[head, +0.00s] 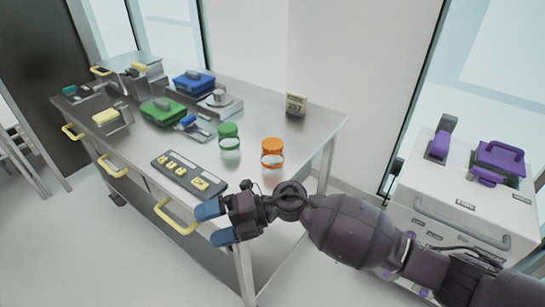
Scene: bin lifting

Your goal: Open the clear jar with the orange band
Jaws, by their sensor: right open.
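The clear jar with the orange band (272,162) stands upright on the metal table, near its right front part, with an orange lid (271,145) on top. A similar clear jar with a green lid (229,137) stands just left of it and a little farther back. My right gripper (212,223) is open and empty, with blue fingertips pointing left, in front of the table's front edge. It is apart from both jars, to the lower left of the orange one. My left gripper is not in view.
A dark panel with yellow parts (188,175) lies left of the jars. Yellow drawer handles (177,217) stick out in front. A white cabinet (450,200) stands right.

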